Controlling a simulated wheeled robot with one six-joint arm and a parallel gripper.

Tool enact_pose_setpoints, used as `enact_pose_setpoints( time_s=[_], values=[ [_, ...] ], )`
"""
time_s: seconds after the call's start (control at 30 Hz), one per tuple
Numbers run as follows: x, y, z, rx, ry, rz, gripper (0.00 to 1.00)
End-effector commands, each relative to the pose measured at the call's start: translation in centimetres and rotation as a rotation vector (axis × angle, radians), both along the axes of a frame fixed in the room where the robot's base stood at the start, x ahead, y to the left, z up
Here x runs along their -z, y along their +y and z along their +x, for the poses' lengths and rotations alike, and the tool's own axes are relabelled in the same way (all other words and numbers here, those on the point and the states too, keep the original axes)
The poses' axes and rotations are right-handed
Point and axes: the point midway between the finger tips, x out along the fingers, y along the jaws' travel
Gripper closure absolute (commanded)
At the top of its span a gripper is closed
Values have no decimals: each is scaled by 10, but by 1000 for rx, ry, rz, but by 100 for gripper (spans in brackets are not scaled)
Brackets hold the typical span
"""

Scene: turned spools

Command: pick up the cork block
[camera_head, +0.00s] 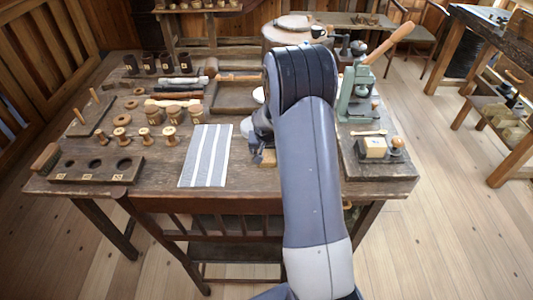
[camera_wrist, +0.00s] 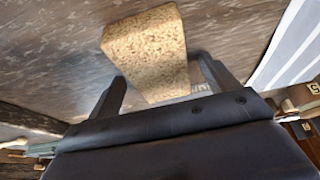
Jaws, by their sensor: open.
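The cork block (camera_wrist: 146,48), speckled tan, lies on the dark wooden table in the wrist view. My gripper (camera_wrist: 160,70) is open, with one finger on each side of the block's near end. The block's far end reaches beyond the fingertips, and I cannot tell whether either finger touches it. In the head view my gripper (camera_head: 259,154) is low over the table's front part, mostly hidden by my arm. A small tan part of the cork block (camera_head: 268,159) shows beside it.
A striped cloth (camera_head: 207,156) lies just left of my gripper. Several wooden spools (camera_head: 145,136) and a holed block (camera_head: 97,168) are farther left. A green press (camera_head: 359,92) and a pale block (camera_head: 373,147) stand right of my arm. A tray (camera_head: 236,98) lies behind.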

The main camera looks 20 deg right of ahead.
Motion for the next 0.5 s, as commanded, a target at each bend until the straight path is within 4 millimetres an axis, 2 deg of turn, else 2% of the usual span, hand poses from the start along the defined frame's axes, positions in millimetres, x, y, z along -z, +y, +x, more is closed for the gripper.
enact_pose_setpoints(
  time_s=[0.47, 0.5],
  values=[
    [5, 0, 0, 0, 0, 0, 18],
    [4, 0, 0, 0, 0, 0, 21]
  ],
)
